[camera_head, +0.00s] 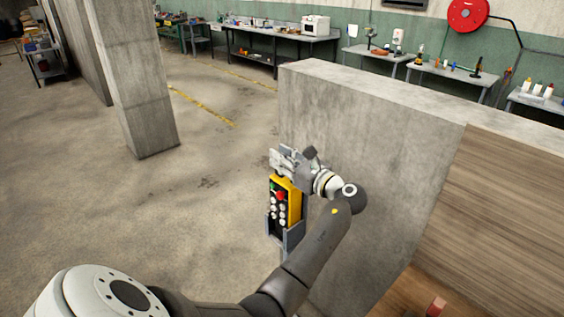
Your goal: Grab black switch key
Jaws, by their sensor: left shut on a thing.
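A yellow control box (295,193) with a black face and several red, green and white buttons stands upright in a grey holder (292,236), in front of the concrete wall. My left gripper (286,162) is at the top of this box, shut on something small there. The fingers and the top of the box overlap, so the held thing is hidden. I cannot make out the black switch key clearly. My right gripper is not in view.
A low concrete wall (365,130) stands close behind and right of the box. A wooden panel (500,215) and a small red object (436,305) are at the lower right. A concrete pillar (135,80) stands left; open floor (170,205) lies between.

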